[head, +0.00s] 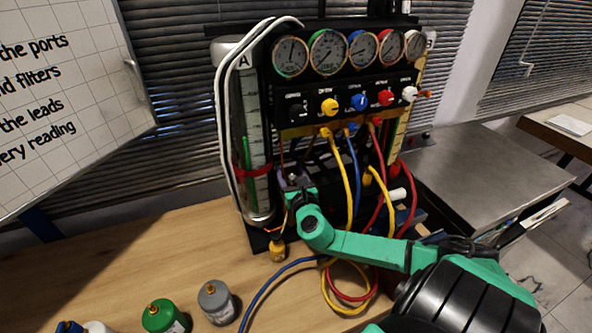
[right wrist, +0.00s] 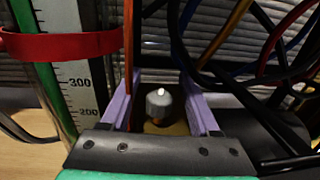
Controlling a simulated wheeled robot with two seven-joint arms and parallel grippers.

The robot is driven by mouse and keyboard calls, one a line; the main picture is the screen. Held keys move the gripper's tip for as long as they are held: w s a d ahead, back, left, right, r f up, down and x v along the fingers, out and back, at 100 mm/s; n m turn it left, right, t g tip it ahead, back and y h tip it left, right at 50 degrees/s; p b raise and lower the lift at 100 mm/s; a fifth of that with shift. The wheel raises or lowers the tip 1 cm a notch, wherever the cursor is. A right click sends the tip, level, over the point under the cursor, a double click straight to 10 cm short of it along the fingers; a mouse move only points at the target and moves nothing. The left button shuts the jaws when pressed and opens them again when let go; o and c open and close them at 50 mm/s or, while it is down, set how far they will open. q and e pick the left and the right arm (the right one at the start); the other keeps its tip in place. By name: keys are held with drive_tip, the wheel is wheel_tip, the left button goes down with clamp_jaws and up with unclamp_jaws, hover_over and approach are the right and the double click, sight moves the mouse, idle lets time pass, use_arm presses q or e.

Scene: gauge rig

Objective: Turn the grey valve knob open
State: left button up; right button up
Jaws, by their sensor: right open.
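The grey valve knob (right wrist: 158,104) shows in the right wrist view as a short grey cylinder with a white spot on top, above a yellowish base. It stands between the two purple fingers of my right gripper (right wrist: 155,90), with a gap to each side. My right gripper (head: 289,181) is open and reaches into the lower part of the gauge rig (head: 320,88), beside the glass cylinder. In the head view the gripper mostly hides the knob. My left gripper is not in view.
A glass cylinder (head: 258,140) with a red band (right wrist: 62,45) stands just left of the gripper. Yellow, blue and red hoses (head: 350,185) hang to its right.

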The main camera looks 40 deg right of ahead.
drive_tip(key=v, duration=1.3)
drive_tip(key=shift+s+b, duration=0.35)
drive_tip(key=shift+s, duration=0.05)
drive_tip(key=shift+r, duration=0.1)
